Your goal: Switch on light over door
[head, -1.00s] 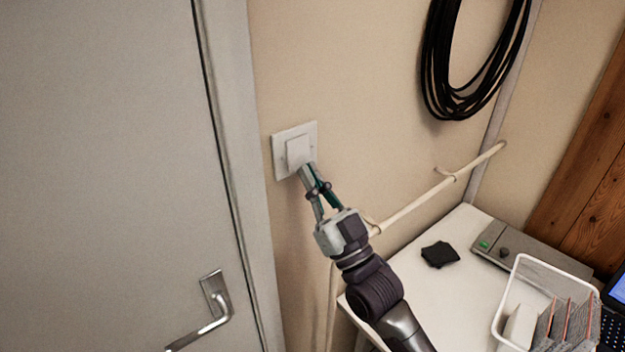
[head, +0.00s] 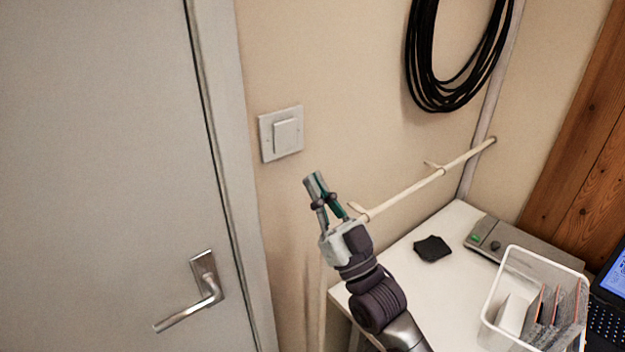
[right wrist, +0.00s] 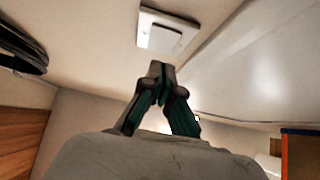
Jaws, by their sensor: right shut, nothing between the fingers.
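A white light switch (head: 281,134) with a square rocker is on the beige wall, just right of the door frame. It also shows at the top of the right wrist view (right wrist: 168,32). My right gripper (head: 314,180) is shut and empty, below and to the right of the switch in the head view. Its fingertips (right wrist: 161,72) are apart from the switch plate. The light over the door is not in view. My left gripper is not in view.
A grey door (head: 95,150) with a metal lever handle (head: 205,285) is at the left. A black cable coil (head: 425,75) hangs on the wall. A pale pipe (head: 420,185) runs along it. A white table (head: 400,265) holds a dark cloth (head: 432,248), a grey device (head: 510,245) and a white bin (head: 500,310).

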